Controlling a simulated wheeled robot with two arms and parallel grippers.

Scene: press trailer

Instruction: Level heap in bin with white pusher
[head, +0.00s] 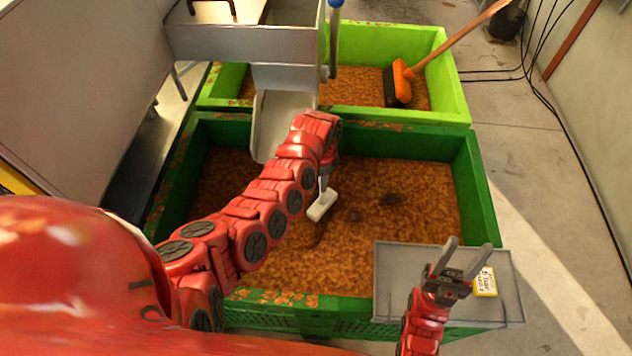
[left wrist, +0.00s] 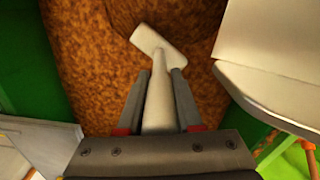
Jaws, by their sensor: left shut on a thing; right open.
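The white pusher (head: 322,205) is held in my left gripper (head: 328,165), which reaches over the middle of the dark green bin (head: 484,200). In the left wrist view the fingers (left wrist: 160,98) are shut on the handle of the pusher (left wrist: 157,50). The pusher's head is at or just above the brown crumbly heap (head: 400,240); I cannot tell whether it touches. A darker patch of the heap (left wrist: 145,12) lies beyond the head. My right gripper (head: 465,250) is open and empty above the grey lid (head: 390,290) at the bin's front right corner.
A grey metal chute (head: 275,125) hangs over the bin's back left, close to my left arm; it also shows in the left wrist view (left wrist: 275,85). A light green bin (head: 450,100) behind holds an orange broom (head: 402,82). A yellow-labelled box (head: 485,283) sits on the lid. Cables run along the right floor.

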